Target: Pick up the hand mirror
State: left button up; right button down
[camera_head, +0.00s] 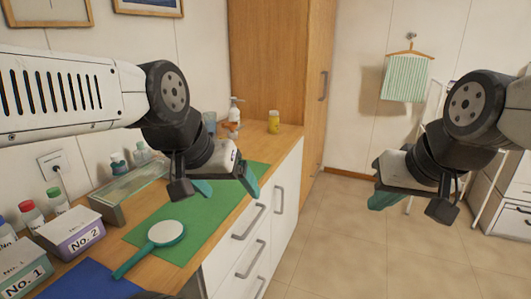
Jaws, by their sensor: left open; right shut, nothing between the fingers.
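The hand mirror (166,234) lies flat on a green mat (209,214) on the wooden counter. It has a round pale face with a teal rim. Its teal handle points toward the lower left, past the mat's edge. My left gripper (222,191) is open and empty above the far part of the mat, up and to the right of the mirror, apart from it. My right gripper (409,205) is shut and empty, out over the floor at the right, far from the mirror.
Box No. 2 (71,239) and box No. 1 (22,274) stand left of the mirror, with capped bottles behind them. A clear-lidded case (125,190) is behind the mat. A blue mat (90,283) lies in front. A yellow jar (273,122) and pump bottle (234,111) stand at the far end.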

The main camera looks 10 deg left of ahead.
aim_at(167, 232)
jog(key=u, duration=3.2)
jog(key=z, duration=1.7)
jog(key=l+z, duration=0.15)
jog(key=l, duration=0.35)
